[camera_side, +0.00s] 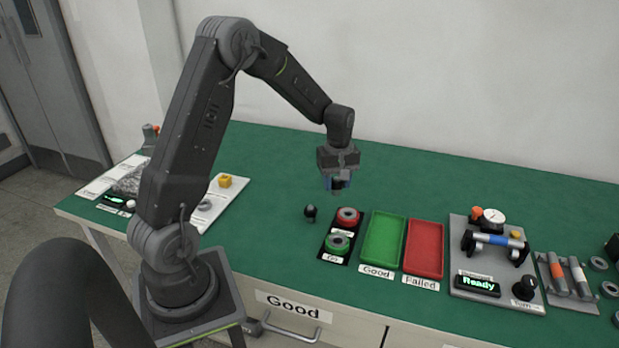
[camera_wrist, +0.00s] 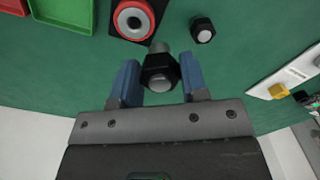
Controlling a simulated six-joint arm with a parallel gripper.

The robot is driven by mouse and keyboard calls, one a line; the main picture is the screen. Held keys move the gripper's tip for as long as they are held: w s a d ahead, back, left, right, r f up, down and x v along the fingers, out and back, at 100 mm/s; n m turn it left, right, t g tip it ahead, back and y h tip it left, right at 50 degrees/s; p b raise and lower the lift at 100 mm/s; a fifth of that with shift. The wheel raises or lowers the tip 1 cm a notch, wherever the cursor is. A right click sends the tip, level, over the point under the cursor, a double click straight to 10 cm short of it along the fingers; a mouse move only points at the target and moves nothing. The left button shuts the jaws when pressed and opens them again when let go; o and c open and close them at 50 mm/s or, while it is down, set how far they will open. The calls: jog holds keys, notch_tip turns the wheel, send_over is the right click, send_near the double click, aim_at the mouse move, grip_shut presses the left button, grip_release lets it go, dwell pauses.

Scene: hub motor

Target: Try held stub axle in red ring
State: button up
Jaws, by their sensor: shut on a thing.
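My gripper (camera_side: 338,186) is above the green table, just behind and above the red ring (camera_side: 347,216). In the wrist view its blue fingers (camera_wrist: 160,66) are shut on a stub axle (camera_wrist: 160,74) with a black hexagonal head and a grey end. The held axle is apart from the red ring (camera_wrist: 121,20), which lies beyond it toward the top of the wrist view. The red ring sits on a black labelled plate, with a green ring (camera_side: 337,245) in front of it. The held axle is small and dark in the side view.
Another black stub axle (camera_side: 310,212) stands left of the ring plate; it also shows in the wrist view (camera_wrist: 202,30). A green tray (camera_side: 383,218) and a red tray (camera_side: 426,225) lie to the right. Beyond them is a grey fixture (camera_side: 462,229) with a "Ready" display.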

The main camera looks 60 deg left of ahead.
jog(key=shift+w+d+f, duration=0.15)
jog(key=shift+w+f, duration=0.5)
jog(key=shift+f, duration=0.4)
jog(key=shift+w+d+f, duration=0.15)
jog(key=shift+w+f, duration=0.45)
jog(key=shift+f, duration=0.45)
jog(key=shift+w+d+f, duration=0.15)
jog(key=shift+w+f, duration=0.5)
jog(key=shift+f, duration=0.4)
jog(key=shift+f, duration=0.55)
dwell(0.4)
jog(key=shift+r, duration=0.25)
jog(key=shift+r, duration=0.45)
jog(key=shift+f, duration=0.2)
dwell(1.2)
jog(key=shift+f, duration=0.25)
dwell(1.5)
